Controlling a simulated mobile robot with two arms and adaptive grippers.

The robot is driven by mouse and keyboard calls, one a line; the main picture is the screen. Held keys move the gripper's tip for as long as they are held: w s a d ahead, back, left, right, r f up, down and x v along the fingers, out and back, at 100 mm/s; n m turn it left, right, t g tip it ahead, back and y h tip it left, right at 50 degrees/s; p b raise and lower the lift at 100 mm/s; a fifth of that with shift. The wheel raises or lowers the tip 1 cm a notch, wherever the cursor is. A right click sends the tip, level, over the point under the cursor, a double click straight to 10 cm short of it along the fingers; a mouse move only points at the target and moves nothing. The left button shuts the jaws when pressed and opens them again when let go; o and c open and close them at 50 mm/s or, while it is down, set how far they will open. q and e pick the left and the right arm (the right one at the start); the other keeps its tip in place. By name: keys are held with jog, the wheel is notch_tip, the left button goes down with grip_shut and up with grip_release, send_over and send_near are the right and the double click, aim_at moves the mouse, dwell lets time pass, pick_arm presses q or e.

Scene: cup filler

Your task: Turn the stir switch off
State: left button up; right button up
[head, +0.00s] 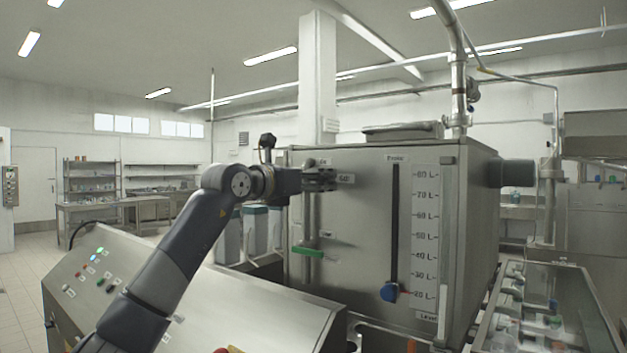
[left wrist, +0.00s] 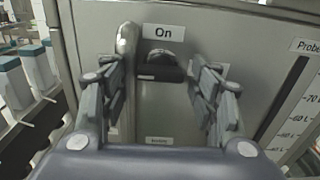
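The steel tank (head: 365,240) stands ahead with a probe scale on its front. In the left wrist view a dark switch knob (left wrist: 160,68) sits on the tank face just below an "On" label (left wrist: 163,32). A small label lies lower down, too blurred to read. My left gripper (head: 322,180) is at the upper left of the tank front in the head view, hiding the knob there. In the left wrist view the left gripper (left wrist: 158,80) is open, with one finger either side of the knob and gaps to both. My right gripper is not in view.
A green handle (head: 307,251) sticks out below my left gripper. A slanted control panel (head: 230,305) stands in front left, and a glass-topped case (head: 555,300) at right.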

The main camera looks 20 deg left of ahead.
pick_arm(q)
jog(key=shift+s+r, duration=0.1)
jog(key=shift+r, duration=0.05)
jog(key=v, duration=1.2)
dwell(0.6)
